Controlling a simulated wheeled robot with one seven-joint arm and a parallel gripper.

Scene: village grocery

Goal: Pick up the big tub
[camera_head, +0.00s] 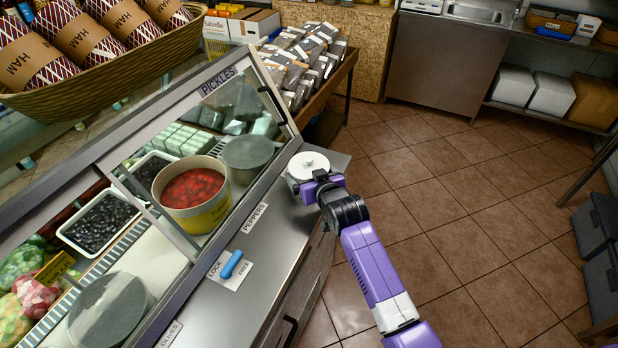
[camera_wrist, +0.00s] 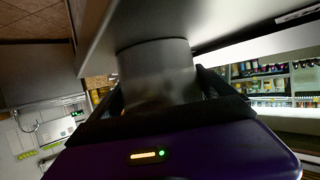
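A large yellow tub of red peppers (camera_head: 193,197) stands open inside the display case, behind the slanted glass. A smaller white tub with a knobbed lid (camera_head: 302,164) stands on the steel counter at its far end. My gripper (camera_head: 318,184) is at the near right side of this white tub. In the wrist view, a grey cylindrical container (camera_wrist: 155,72), apparently the same tub, sits between the two fingers of my gripper (camera_wrist: 160,92). The fingers flank it closely; whether they press on it is not clear.
The steel counter (camera_head: 255,290) carries a blue-handled lock (camera_head: 232,265) and labels. A grey lidded tub (camera_head: 248,152) and a black olive tray (camera_head: 103,222) are in the case. A ham basket (camera_head: 120,75) is above.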

